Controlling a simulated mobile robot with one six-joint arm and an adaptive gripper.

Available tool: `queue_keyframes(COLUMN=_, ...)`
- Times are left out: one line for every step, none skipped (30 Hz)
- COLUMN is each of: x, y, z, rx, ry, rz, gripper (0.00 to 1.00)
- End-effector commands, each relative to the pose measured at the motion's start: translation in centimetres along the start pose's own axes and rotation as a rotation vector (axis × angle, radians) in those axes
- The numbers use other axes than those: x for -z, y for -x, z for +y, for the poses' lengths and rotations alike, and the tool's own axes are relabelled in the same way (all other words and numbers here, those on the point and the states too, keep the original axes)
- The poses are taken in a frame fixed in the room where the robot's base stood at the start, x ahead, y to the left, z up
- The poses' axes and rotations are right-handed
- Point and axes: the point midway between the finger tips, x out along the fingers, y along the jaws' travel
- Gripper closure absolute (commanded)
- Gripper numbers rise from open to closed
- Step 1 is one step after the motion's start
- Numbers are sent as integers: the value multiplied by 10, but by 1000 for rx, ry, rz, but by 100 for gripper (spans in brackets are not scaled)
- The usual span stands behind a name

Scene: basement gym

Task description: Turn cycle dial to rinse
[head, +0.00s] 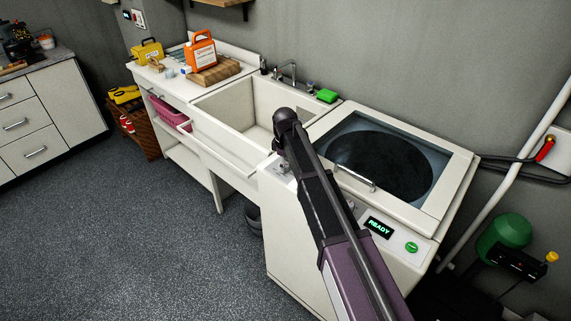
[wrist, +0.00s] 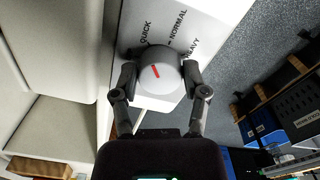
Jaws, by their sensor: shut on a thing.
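The cycle dial (wrist: 161,82) is a round white knob with a short red mark, on the washer's pale control panel (wrist: 201,20). The panel reads QUICK, NORMAL and HEAVY; no rinse label is visible. The red mark tilts up and left, roughly toward QUICK. My gripper (wrist: 160,80) has one finger on each side of the dial and is shut on it. In the head view, my arm hides the dial and most of the gripper at the front left of the washer (head: 447,205). The washer's display (head: 379,228) reads READY.
A green button (head: 411,247) is right of the display. The washer's dark glass lid (head: 378,163) is closed, with a bar handle (head: 354,178). A sink (head: 232,118) adjoins on the left. The floor (head: 130,235) in front is open.

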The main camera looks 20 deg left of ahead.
Motion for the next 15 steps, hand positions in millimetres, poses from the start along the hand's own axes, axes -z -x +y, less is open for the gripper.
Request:
queue_keyframes(x=-1, y=0, z=-2, rx=4, ry=-45, rz=-2, gripper=90)
queue_keyframes(x=-1, y=0, z=-2, rx=4, ry=-73, rz=-2, gripper=90)
queue_keyframes(x=-1, y=0, z=-3, rx=4, ry=-112, rz=-2, gripper=90)
queue_keyframes(x=-1, y=0, z=-3, rx=4, ry=-140, rz=-2, gripper=90)
queue_keyframes(x=-1, y=0, z=-3, rx=4, ry=-168, rz=-2, gripper=90)
queue_keyframes(x=-1, y=0, z=-3, rx=4, ry=-207, rz=-2, gripper=90)
queue_keyframes(x=-1, y=0, z=-3, rx=4, ry=-235, rz=-2, gripper=90)
queue_keyframes(x=-1, y=0, z=-3, rx=4, ry=-263, rz=-2, gripper=90)
queue_keyframes(x=-1, y=0, z=-4, rx=4, ry=-301, rz=-2, gripper=90)
queue_keyframes(x=-1, y=0, z=-4, rx=4, ry=-330, rz=-2, gripper=90)
queue_keyframes(x=-1, y=0, z=-4, rx=4, ry=-358, rz=-2, gripper=90)
queue_keyframes(x=-1, y=0, z=-4, rx=4, ry=-396, rz=-3, gripper=90)
queue_keyframes(x=-1, y=0, z=-4, rx=4, ry=-425, rz=-3, gripper=90)
queue_keyframes(x=-1, y=0, z=-4, rx=4, ry=-453, rz=-3, gripper=90)
queue_keyframes(x=-1, y=-1, z=-4, rx=4, ry=-491, rz=-3, gripper=90)
